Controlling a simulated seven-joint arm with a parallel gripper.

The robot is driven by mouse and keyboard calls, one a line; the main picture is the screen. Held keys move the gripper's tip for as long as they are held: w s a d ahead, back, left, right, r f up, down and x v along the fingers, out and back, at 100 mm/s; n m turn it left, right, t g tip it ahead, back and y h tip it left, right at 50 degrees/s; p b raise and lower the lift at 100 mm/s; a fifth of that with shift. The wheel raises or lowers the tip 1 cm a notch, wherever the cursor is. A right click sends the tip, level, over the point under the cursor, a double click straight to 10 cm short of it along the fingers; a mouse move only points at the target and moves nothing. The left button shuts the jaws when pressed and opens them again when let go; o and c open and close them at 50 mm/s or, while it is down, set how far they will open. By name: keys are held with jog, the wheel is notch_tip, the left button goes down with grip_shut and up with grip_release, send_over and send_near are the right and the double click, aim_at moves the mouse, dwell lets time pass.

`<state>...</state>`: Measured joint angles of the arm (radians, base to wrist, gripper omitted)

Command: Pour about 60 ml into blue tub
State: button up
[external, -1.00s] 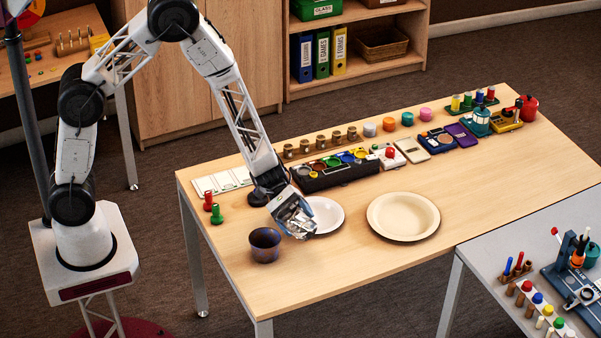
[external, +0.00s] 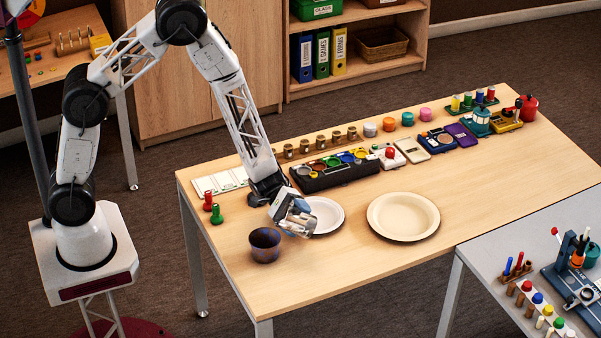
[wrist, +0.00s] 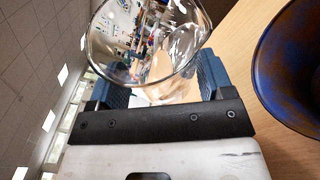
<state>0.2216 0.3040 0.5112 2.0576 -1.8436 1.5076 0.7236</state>
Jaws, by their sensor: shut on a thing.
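The blue tub (external: 265,245) is a dark blue, brown-mottled open vessel. It stands on the table's near left part, and part of its rim and inside fills the right edge of the wrist view (wrist: 292,70). My gripper (external: 296,219) is just right of the tub in the external view, above the table. In the wrist view its blue-padded fingers (wrist: 160,88) are shut on a clear glass vessel (wrist: 150,45). The glass looks tilted, with the tub beside it. I cannot tell how much liquid it holds, and no stream shows. The tub's bottom is hidden.
A white plate (external: 326,226) lies right behind my gripper, and a larger cream plate (external: 373,224) lies farther right. Red and green pegs (external: 215,214) stand left of the tub. A dark paint tray (external: 335,180) and small jars line the back. The front right of the table is clear.

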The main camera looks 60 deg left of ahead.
aim_at(285, 210)
jog(key=shift+r+m+h, duration=0.6)
jog(key=shift+r+m, duration=0.1)
jog(key=shift+m, duration=0.5)
jog(key=shift+s+a+r+m, duration=0.2)
jog(key=shift+s+m, duration=0.2)
jog(key=shift+s+a+r+m+g+h, duration=0.1)
jog(key=shift+s+r+m+g+h, duration=0.05)
jog(key=shift+s+m, duration=0.15)
jog(key=shift+s+a+r+m+g+h, duration=0.1)
jog(key=shift+s+m+g+h, duration=0.1)
jog(key=shift+s, duration=0.15)
dwell(0.3)
jog(key=shift+s+a+f+m+h, duration=0.15)
jog(key=shift+f+m+h, duration=0.15)
jog(key=shift+m, duration=0.6)
dwell(0.6)
jog(key=shift+r+n, duration=0.35)
jog(key=shift+n, duration=0.55)
jog(key=shift+w+d+f+n+y, duration=0.3)
jog(key=shift+w+n+y, duration=0.1)
jog(key=shift+w+n, duration=0.1)
jog(key=shift+w+d+f+n+y, duration=0.25)
jog(key=shift+w+n+y, duration=0.1)
jog(key=shift+w+n, duration=0.15)
jog(key=shift+f+n, duration=0.15)
jog(key=shift+n, duration=0.15)
jog(key=shift+f+y, duration=0.15)
jog(key=shift+y, duration=0.15)
